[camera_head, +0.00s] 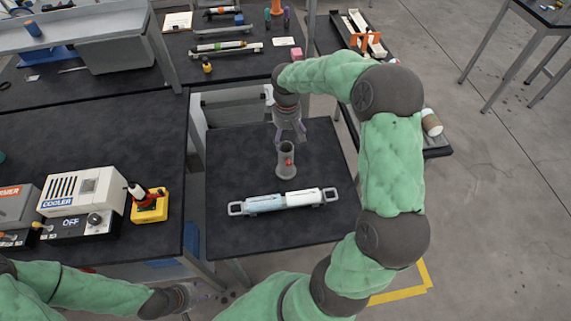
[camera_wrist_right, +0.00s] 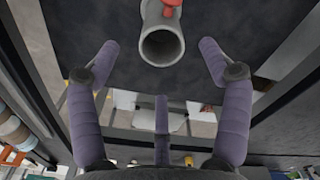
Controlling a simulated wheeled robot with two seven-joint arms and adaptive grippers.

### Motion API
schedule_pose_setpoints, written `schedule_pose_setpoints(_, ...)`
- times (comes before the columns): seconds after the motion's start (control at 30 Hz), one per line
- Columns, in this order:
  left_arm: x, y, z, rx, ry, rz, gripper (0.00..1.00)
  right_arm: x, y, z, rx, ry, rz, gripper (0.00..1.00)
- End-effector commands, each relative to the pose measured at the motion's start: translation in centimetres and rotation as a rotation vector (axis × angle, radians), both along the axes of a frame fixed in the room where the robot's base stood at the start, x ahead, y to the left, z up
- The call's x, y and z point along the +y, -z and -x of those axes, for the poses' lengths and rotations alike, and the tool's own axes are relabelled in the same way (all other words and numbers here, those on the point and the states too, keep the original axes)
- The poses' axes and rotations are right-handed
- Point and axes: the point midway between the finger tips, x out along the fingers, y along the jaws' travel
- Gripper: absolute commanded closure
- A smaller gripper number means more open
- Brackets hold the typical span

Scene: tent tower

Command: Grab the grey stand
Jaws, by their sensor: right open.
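The grey stand (camera_head: 286,163) is a hollow upright tube with a flared foot and a small red part on its side. It stands on the small black table (camera_head: 325,160), behind the white and light-blue device. In the right wrist view the stand (camera_wrist_right: 162,45) shows its open round mouth, with the red part at the top edge. My right gripper (camera_head: 290,134) is just above and behind the stand in the head view. Its purple fingers (camera_wrist_right: 160,78) are spread open and empty, apart from the stand. My left gripper (camera_head: 200,295) is low at the left, away from the stand; its fingers are small and unclear.
A white and light-blue device with end handles (camera_head: 284,201) lies in front of the stand. A cooler box (camera_head: 82,195) and a yellow-based joystick (camera_head: 149,205) are on the left bench. A side shelf with a cup (camera_head: 431,123) is at right. Open floor lies further right.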

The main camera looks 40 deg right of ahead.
Motion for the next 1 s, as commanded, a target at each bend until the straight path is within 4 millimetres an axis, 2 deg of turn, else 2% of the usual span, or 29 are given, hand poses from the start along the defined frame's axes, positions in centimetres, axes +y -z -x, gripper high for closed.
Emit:
schedule_pose_setpoints(0.03,0.0,0.2,0.0,0.000,0.000,0.000,0.60,0.0,0.7,0.0,0.001,0.000,-0.001,0.21)
schedule_pose_setpoints(0.27,0.0,0.6,0.0,0.000,0.000,0.000,0.60,0.1,2.2,0.0,0.000,0.000,-0.001,0.21)
schedule_pose_setpoints(0.53,0.0,1.8,0.0,0.000,0.000,0.000,0.60,0.2,5.8,-0.1,0.001,0.000,-0.001,0.21)
schedule_pose_setpoints(0.8,0.0,1.7,0.0,0.000,0.000,0.000,0.60,0.1,6.1,-0.2,-0.002,0.000,-0.001,0.21)
schedule_pose_setpoints(0.87,0.0,1.7,0.0,0.000,0.000,0.000,0.60,0.2,6.1,-0.2,-0.002,0.000,-0.001,0.35)
schedule_pose_setpoints(1.0,0.0,1.7,0.0,0.000,0.000,0.000,0.60,0.2,6.1,-0.1,-0.001,0.000,0.000,0.75)
